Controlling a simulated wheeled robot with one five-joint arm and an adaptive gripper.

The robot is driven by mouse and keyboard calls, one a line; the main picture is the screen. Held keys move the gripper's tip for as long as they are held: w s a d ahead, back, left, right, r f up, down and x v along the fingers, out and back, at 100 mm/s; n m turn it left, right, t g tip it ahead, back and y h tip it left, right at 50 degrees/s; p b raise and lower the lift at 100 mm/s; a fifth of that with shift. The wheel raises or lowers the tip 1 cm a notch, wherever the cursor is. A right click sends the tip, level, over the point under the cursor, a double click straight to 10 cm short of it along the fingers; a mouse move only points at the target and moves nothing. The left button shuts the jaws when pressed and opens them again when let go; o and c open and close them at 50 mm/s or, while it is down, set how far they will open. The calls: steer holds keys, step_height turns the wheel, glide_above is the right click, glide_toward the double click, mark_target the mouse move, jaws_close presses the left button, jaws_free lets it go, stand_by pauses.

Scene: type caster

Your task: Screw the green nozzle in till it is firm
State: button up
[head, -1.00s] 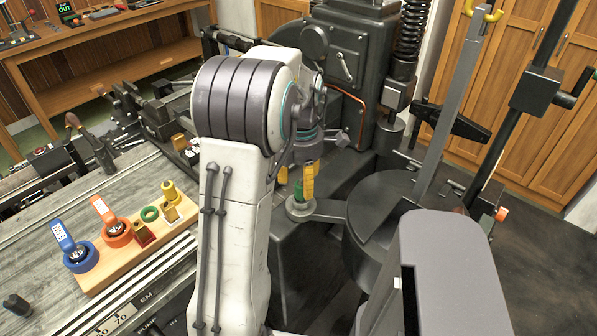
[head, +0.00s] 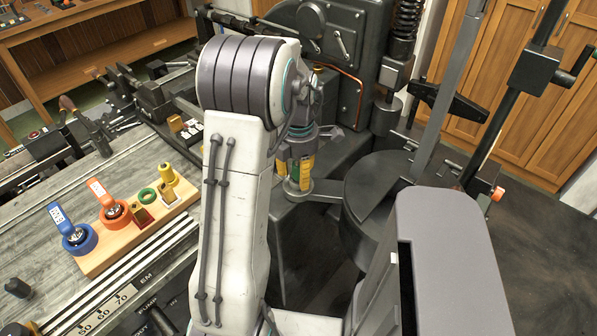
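The green nozzle (head: 295,171) shows as a small green patch, upright in the round grey seat (head: 297,190) at the end of a dark bracket. My gripper (head: 295,172) points down over it, with a yellow finger on either side of the nozzle. The fingers hide most of the nozzle, and whether they press on it cannot be told. The joint between the nozzle and the seat is also hidden. My white arm covers part of the view to the left.
A wooden rack (head: 122,238) on the bench at left holds a blue ring (head: 80,240), an orange ring (head: 116,216), a green ring (head: 147,195) and yellow pieces. A dark round drum (head: 385,190) stands close right of the seat. The machine body (head: 345,45) rises behind.

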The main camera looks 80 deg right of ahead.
jaws_close()
steer(key=shift+c, duration=0.6)
jaws_free()
steer(key=n, duration=0.9)
steer(key=shift+n, duration=0.3)
steer(key=shift+c, duration=0.3)
jaws_close()
